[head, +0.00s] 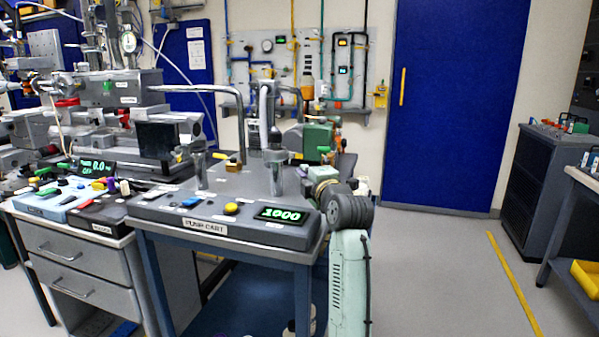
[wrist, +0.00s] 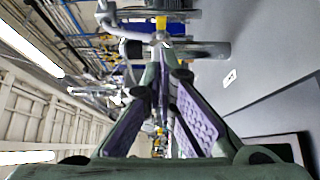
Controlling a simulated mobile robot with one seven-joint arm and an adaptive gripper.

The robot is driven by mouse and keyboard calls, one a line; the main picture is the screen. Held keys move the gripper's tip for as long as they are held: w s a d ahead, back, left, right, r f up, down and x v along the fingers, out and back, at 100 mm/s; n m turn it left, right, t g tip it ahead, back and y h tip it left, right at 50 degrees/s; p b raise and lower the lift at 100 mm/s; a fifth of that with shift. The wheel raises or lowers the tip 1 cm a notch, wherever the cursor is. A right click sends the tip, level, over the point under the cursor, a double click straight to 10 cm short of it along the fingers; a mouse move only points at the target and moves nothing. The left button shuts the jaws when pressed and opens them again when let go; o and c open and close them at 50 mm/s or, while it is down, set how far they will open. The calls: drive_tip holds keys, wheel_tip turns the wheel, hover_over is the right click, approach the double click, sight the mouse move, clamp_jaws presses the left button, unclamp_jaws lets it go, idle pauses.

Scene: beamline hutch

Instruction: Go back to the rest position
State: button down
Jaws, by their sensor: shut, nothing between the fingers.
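My gripper (wrist: 164,64) shows in the wrist view, its two purple-padded fingers converging at the tips with nothing between them. It points toward pipework and a yellow fitting (wrist: 161,24) beyond the tips. I cannot tell how far the tips are from these. In the head view my pale green arm rises at the right front corner of the pump cart (head: 160,211) and bends back over or beside it. The gripper cannot be made out clearly there.
The cart carries metal posts (head: 276,178), bent pipe and a lit display (head: 281,215). A crowded instrument bench (head: 60,222) stands left. A blue door (head: 450,100) is behind. Open floor (head: 430,270) lies right, before a dark cabinet (head: 535,175) and a yellow bin (head: 588,274).

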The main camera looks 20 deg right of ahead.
drive_tip(key=shift+s+d+r, duration=0.1)
drive_tip(key=shift+s+r, duration=0.1)
drive_tip(key=shift+s, duration=1.4)
